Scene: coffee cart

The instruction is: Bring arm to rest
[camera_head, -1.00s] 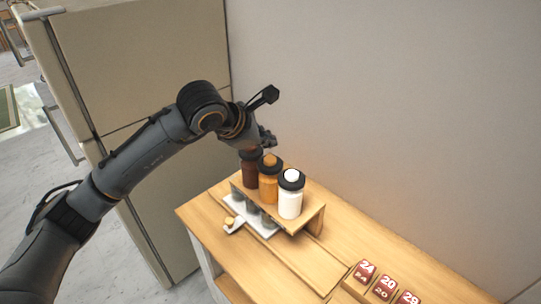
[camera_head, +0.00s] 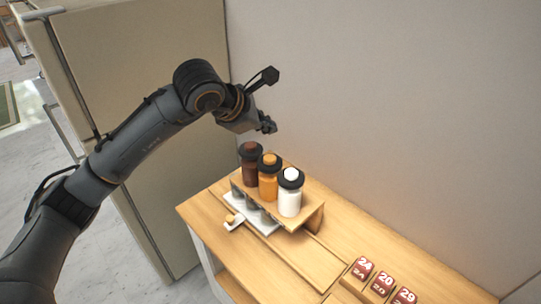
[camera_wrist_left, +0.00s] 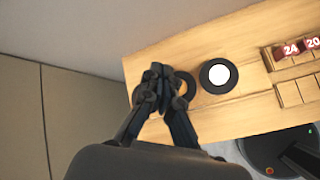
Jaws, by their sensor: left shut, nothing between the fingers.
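My left arm (camera_head: 140,145) comes in from the left in the head view. Its gripper (camera_head: 268,126) is shut and empty, above and apart from the bottles on the wooden rack. In the left wrist view the gripper's fingertips (camera_wrist_left: 157,75) are together, with the wooden counter below and to the right. The gripper hides part of the bottles in that view. My right gripper is not in view.
A dark brown bottle (camera_head: 250,164), an orange bottle (camera_head: 268,182) and a white bottle (camera_head: 290,197) stand on the rack (camera_head: 315,218). Red number blocks (camera_head: 383,283) sit on the counter (camera_head: 255,265). A wall (camera_head: 400,120) rises behind; a beige cabinet (camera_head: 150,60) stands at left.

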